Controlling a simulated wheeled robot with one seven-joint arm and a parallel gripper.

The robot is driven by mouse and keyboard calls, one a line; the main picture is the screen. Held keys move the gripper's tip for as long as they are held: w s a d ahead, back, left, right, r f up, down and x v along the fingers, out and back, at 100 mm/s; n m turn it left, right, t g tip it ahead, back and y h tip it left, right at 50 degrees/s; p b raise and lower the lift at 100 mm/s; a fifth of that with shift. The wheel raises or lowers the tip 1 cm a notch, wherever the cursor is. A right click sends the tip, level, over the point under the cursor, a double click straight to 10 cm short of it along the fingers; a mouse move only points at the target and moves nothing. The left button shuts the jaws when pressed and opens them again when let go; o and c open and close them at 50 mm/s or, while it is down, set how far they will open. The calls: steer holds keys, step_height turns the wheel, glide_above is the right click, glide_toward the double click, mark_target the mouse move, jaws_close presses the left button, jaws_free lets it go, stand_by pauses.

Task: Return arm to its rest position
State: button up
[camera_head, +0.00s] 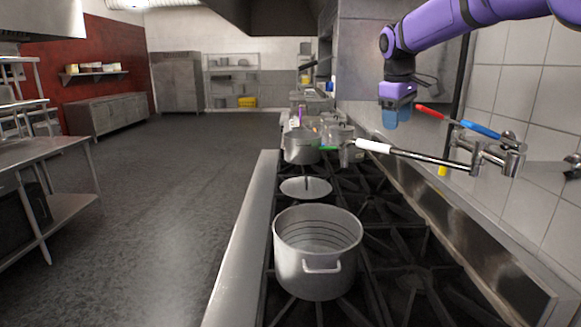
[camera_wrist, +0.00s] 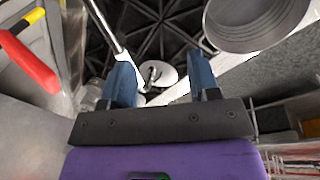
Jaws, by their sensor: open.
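My purple arm reaches in from the upper right in the head view. My gripper (camera_head: 397,115), with blue fingers, hangs above the stove near the wall-mounted pot-filler tap (camera_head: 430,161). In the wrist view my gripper (camera_wrist: 160,62) has its two fingers spread well apart with nothing held between them. A large open metal pot (camera_head: 303,277) stands on the near burners, below and apart from my gripper. It also shows in the wrist view (camera_wrist: 258,47). A round lid (camera_head: 302,188) lies on the stove just behind that pot.
The tap's red handle (camera_head: 431,111) and blue handle (camera_head: 480,130) are close to my gripper, by the tiled wall (camera_head: 505,85). More pots (camera_head: 301,149) stand farther along the stove. A steel table (camera_head: 45,152) is at left, with open floor (camera_head: 190,180) between.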

steer(key=s+d+r+m+t+y, duration=0.1)
steer(key=s+d+r+m, duration=0.1)
steer(key=s, duration=0.9)
steer(key=s+d+r+m+t, duration=0.1)
steer(key=s+m, duration=0.1)
steer(key=s, duration=0.9)
steer(key=s+f+m, duration=0.1)
steer(key=s+f, duration=0.2)
steer(key=s, duration=0.3)
steer(key=s+f+m+t, duration=0.1)
steer(key=s+f, duration=0.2)
steer(key=s, duration=0.4)
steer(key=s+f+m, duration=0.2)
steer(key=s+f, duration=0.1)
steer(key=s, duration=0.3)
steer(key=shift+s+d+f+y, duration=0.2)
steer(key=shift+d+y, duration=0.1)
steer(key=shift+d, duration=0.15)
